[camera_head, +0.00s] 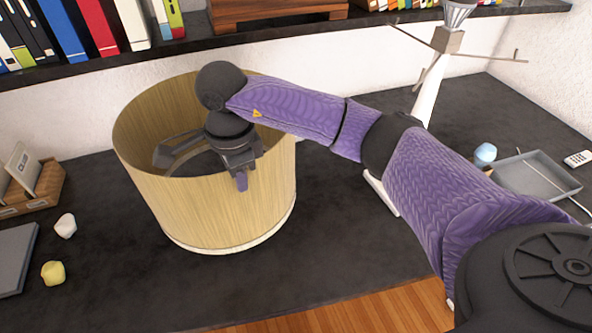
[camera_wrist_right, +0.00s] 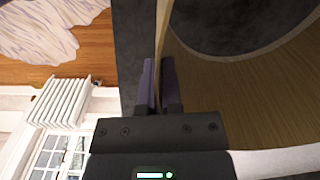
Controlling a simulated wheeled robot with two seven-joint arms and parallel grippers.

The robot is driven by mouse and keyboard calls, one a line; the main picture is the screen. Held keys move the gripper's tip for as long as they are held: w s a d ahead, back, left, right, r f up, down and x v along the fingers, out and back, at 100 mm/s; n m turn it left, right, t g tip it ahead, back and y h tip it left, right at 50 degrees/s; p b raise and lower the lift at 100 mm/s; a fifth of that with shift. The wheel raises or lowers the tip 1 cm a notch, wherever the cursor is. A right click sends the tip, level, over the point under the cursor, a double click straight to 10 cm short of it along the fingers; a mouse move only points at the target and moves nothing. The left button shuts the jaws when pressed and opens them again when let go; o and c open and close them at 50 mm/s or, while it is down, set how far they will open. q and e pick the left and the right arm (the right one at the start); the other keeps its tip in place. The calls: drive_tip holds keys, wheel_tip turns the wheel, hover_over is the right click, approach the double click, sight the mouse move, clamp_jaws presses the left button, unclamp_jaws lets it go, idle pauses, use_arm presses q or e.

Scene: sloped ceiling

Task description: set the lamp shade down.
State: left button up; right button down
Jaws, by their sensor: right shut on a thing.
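The lamp shade (camera_head: 215,215) is a wide, open-topped cylinder with a light wood grain and a pale bottom band. It stands upright over the dark desk, left of the middle in the head view. I cannot tell whether its bottom edge touches the desk. My right gripper (camera_head: 241,172) is shut on its near right rim, one finger outside the wall. In the right wrist view the shade's wall (camera_wrist_right: 162,35) runs between the two fingers (camera_wrist_right: 158,82), with the inside of the shade to the right. My left gripper is out of view.
The dark desk (camera_head: 340,235) is clear right of the shade. A white stand with rods (camera_head: 429,92), a blue egg-like thing (camera_head: 485,154) and a grey tray (camera_head: 540,176) are at right. A wooden holder (camera_head: 38,190) and two small lumps (camera_head: 65,226) lie left. A bookshelf overhangs behind.

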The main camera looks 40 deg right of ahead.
sight(249, 221)
wheel_tip(249, 221, down, 10)
drive_tip(key=m, duration=0.2)
drive_tip(key=shift+w+b, duration=0.2)
drive_tip(key=shift+b, duration=0.2)
drive_tip(key=c, duration=0.8)
unclamp_jaws()
wheel_tip(249, 221, up, 12)
drive_tip(key=p, duration=0.1)
drive_tip(key=shift+d+r, duration=0.1)
